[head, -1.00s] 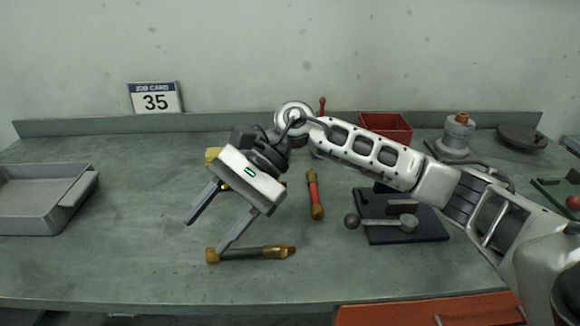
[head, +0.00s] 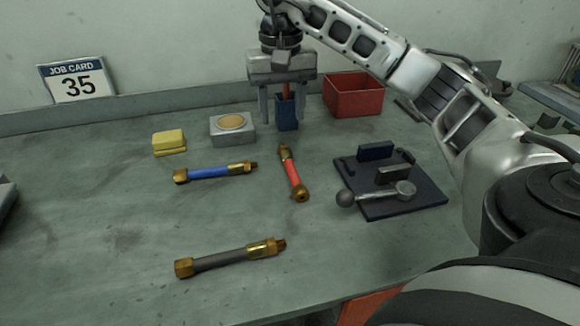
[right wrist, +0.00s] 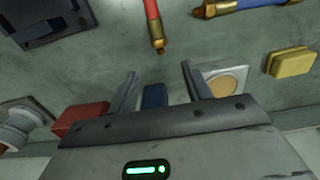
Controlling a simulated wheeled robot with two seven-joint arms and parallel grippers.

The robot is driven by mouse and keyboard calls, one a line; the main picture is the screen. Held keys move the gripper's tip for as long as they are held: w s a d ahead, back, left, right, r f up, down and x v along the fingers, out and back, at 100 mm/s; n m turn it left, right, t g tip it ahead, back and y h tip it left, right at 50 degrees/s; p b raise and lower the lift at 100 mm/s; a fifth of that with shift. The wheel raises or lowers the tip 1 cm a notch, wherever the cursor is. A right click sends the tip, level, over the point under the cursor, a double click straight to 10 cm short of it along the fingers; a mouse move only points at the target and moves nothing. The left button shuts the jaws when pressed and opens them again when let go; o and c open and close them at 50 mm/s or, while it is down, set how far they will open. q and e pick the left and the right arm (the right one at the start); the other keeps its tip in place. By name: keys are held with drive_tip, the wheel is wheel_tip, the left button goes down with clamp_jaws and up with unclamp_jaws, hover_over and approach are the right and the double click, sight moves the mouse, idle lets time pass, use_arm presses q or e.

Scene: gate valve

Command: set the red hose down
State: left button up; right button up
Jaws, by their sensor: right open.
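The red hose (head: 292,174), with brass ends, lies flat on the bench between the blue hose and the dark clamp plate. In the right wrist view nothing is held between the fingers (right wrist: 160,82). My left gripper is not in view.
A blue hose (head: 210,172) and a dark grey hose (head: 225,260) lie nearby. A yellow block (head: 169,141), a grey box with a round tan top (head: 232,129), a red bin (head: 353,97) and a clamp plate (head: 410,205) stand around. The left bench is mostly clear.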

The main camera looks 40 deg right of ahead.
sight(283, 145)
drive_tip(key=shift+f, duration=0.65)
drive_tip(key=f, duration=0.2)
drive_tip(key=s+f, duration=0.1)
drive_tip(key=f, duration=0.1)
drive_tip(key=shift+a+f, duration=0.1)
drive_tip(key=shift+a, duration=0.3)
drive_tip(key=shift+f, duration=0.5)
clamp_jaws()
